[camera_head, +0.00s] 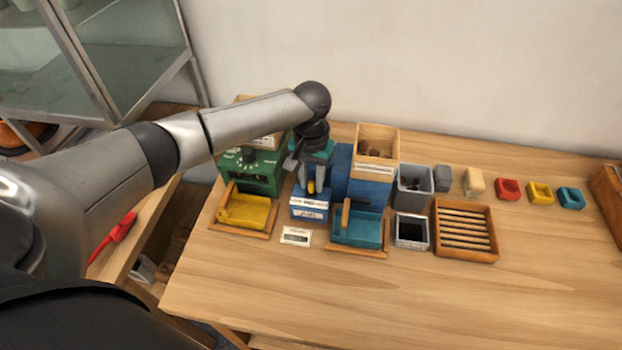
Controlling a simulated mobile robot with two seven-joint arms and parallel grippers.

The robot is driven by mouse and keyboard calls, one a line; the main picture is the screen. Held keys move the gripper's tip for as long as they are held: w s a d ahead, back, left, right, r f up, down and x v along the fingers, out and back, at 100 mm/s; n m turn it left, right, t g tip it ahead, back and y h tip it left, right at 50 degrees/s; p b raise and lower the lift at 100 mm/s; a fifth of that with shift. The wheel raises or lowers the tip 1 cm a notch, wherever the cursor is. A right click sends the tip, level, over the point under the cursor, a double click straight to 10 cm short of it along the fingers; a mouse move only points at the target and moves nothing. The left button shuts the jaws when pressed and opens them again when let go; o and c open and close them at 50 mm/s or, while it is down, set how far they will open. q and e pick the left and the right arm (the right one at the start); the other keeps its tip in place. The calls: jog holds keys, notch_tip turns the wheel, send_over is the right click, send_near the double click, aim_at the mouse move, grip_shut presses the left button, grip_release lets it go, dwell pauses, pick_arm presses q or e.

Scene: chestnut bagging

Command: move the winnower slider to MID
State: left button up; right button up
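The blue winnower (368,193) stands at the back of the wooden table, with a wooden box on top. Its front-left part carries white label strips (309,203), with print too small to read. A small yellow knob (311,187), seemingly the slider, shows just above the labels. My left gripper (312,181) points down over this part, its grey fingers on either side of the knob. Whether they touch or grip it I cannot tell. The gripper hides the slider track, so the slider's setting cannot be read. My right gripper is not in view.
A green machine (262,178) with a yellow tray (246,211) stands left. A teal tray (358,230) sits before the winnower. Grey bins (412,189), a slatted wooden tray (438,247) and small coloured blocks (508,188) lie right. The table front is clear.

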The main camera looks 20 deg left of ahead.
aim_at(311, 181)
pick_arm(q)
jog(key=shift+o, duration=1.2)
notch_tip(311, 181, up, 15)
jog(key=p, duration=0.1)
jog(key=shift+p, duration=0.35)
